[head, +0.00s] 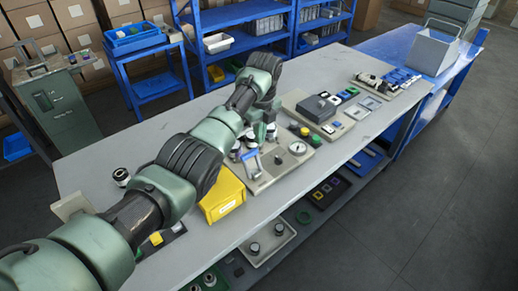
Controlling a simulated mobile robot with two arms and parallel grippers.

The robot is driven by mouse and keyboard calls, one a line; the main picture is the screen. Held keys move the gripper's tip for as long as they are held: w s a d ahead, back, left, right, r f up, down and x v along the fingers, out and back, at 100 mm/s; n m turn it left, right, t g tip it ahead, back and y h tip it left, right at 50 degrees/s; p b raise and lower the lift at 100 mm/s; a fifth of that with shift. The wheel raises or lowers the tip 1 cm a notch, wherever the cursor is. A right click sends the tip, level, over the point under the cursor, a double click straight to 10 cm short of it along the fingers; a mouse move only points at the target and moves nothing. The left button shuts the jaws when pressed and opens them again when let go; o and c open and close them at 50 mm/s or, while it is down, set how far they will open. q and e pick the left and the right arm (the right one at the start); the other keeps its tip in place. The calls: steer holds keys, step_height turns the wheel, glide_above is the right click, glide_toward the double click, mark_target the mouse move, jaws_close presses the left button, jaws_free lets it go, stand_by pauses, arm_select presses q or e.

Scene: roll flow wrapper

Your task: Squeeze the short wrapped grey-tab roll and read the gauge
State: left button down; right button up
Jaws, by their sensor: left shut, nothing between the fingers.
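A round white gauge (297,147) sits on a beige fixture board (284,166) in the middle of the table. A blue-handled device (252,162) stands at the left of this board. My left arm reaches in from the left, and my left gripper (262,134) is shut and empty, pointing down above the back of the board. Small dark-and-white pieces show beside the gripper, partly hidden by the arm. A small black-and-white roll (121,177) stands alone on the table at the left. I cannot tell which piece is the short wrapped grey-tab roll. The gauge reading is too small to tell.
A yellow bin (222,196) stands just left of the board. A dark box (316,108) with coloured parts sits to the right. A grey tray (268,242) is on the lower shelf. The table (95,165) is mostly clear at the back left.

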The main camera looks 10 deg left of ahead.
arm_select(q)
step_height(320, 180, up, 3)
steer(key=shift+a+f, duration=0.15)
steer(key=shift+f, duration=0.05)
arm_select(e)
steer(key=shift+w+f, duration=0.15)
steer(key=shift+f, duration=0.2)
arm_select(q)
steer(key=shift+f, duration=0.15)
